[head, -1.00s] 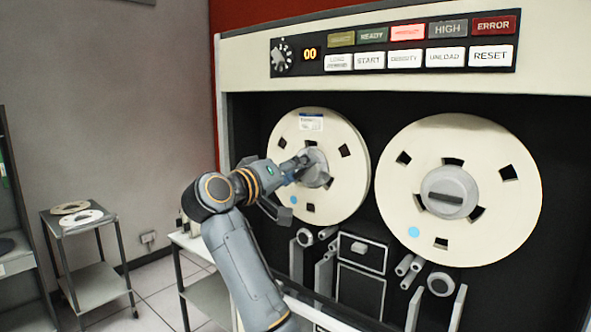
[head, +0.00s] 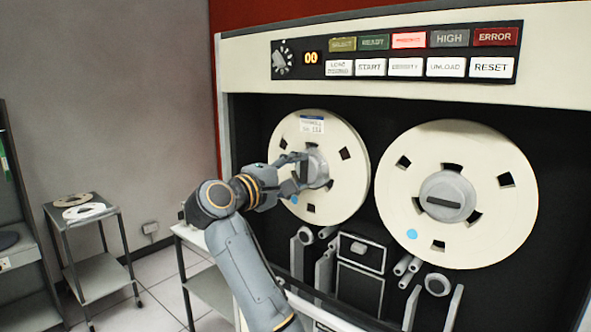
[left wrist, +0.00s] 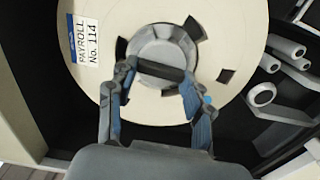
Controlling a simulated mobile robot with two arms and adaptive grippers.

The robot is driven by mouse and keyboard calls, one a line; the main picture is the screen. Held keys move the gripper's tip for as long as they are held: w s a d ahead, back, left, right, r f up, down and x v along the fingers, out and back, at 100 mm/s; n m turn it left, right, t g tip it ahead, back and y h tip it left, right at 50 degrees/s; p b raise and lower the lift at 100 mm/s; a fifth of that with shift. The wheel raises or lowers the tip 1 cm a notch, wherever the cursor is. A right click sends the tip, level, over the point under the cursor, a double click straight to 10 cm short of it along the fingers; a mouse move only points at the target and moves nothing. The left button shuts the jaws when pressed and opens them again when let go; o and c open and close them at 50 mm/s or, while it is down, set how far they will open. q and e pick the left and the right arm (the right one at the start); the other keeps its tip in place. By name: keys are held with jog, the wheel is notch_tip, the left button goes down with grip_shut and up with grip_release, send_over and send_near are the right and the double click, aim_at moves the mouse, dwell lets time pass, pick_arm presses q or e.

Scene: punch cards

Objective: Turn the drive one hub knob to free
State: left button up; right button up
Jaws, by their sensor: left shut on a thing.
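The drive one hub, a grey hub (head: 322,168) at the middle of the left cream reel (head: 345,190), is partly hidden by my left gripper (head: 302,172). In the left wrist view the dark bar knob (left wrist: 158,70) lies across the round hub (left wrist: 165,50). The fingers of my left gripper (left wrist: 160,80) are at the two ends of the bar, shut on it. The reel carries a label (left wrist: 84,42) reading PAYROLL No. 114. My right gripper is not in view.
The right reel (head: 395,205) has its own hub with a bar knob (head: 444,201). A button panel (head: 400,52) is above the reels; one red button is lit and the display shows 00. Rollers and guides sit below. A small cart (head: 98,275) with reels stands left.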

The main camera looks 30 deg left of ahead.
pick_arm(q)
jog(key=shift+r+n, duration=0.3)
jog(key=o, duration=1.1)
jog(key=shift+o, duration=0.3)
jog(key=shift+w+f, duration=0.25)
jog(key=shift+s, duration=0.1)
jog(key=s, duration=1.1)
jog(key=shift+s+a, duration=0.4)
jog(key=shift+a, duration=0.05)
